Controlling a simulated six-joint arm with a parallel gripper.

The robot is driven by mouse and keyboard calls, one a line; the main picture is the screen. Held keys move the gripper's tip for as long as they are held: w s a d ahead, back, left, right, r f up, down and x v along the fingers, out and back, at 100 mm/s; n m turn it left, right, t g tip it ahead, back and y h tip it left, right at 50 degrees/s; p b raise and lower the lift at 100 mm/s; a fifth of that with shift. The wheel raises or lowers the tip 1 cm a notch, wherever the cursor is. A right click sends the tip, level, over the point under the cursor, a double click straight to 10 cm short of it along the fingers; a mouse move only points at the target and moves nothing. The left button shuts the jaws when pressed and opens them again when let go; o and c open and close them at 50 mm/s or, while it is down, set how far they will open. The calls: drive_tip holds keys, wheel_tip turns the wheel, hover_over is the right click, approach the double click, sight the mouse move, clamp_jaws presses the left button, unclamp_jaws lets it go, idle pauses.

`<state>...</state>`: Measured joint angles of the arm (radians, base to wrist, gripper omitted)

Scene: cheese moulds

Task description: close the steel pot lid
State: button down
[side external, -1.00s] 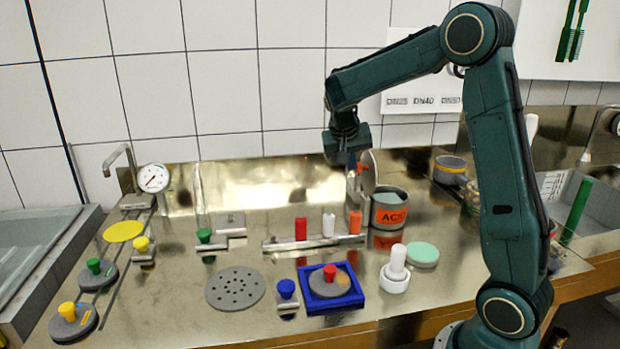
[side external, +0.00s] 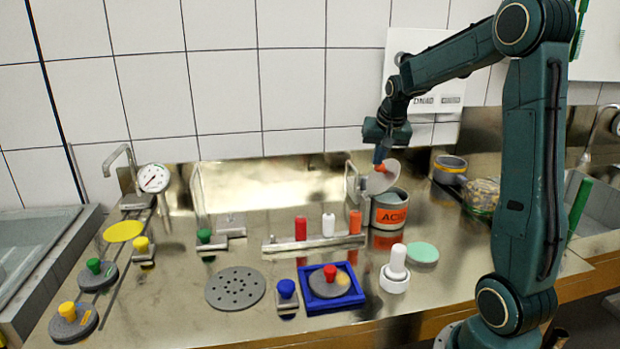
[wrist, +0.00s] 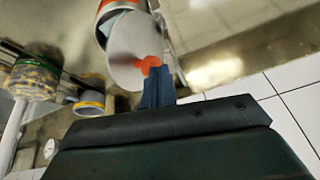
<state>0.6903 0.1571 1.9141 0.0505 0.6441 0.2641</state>
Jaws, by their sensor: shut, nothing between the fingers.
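The steel pot (side external: 388,212) with its orange label stands right of the rack at the back of the bench. Its lid (side external: 384,178) is tilted over the pot's opening, partly raised. The lid has an orange knob (wrist: 148,65). My gripper (side external: 381,158) is shut with nothing between its fingers, and its tips are at the knob on the lid's upper side. In the wrist view the fingertips (wrist: 156,78) are right beside the knob; the lid (wrist: 127,45) covers part of the pot (wrist: 108,8).
A rack (side external: 314,242) with red, white and orange pegs stands left of the pot. A white plunger (side external: 397,262) and a pale green disc (side external: 422,252) are in front. A grey container (side external: 450,169) and a bag-like jar (side external: 482,195) are to the right.

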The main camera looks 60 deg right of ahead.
drive_tip(key=s+d+f, duration=0.6)
drive_tip(key=f, duration=0.1)
drive_tip(key=shift+s, duration=0.35)
idle(0.4)
drive_tip(key=shift+d, duration=0.1)
drive_tip(key=shift+r, duration=0.25)
drive_tip(key=v, duration=1.4)
drive_tip(key=shift+r, duration=0.2)
drive_tip(key=shift+w, duration=0.15)
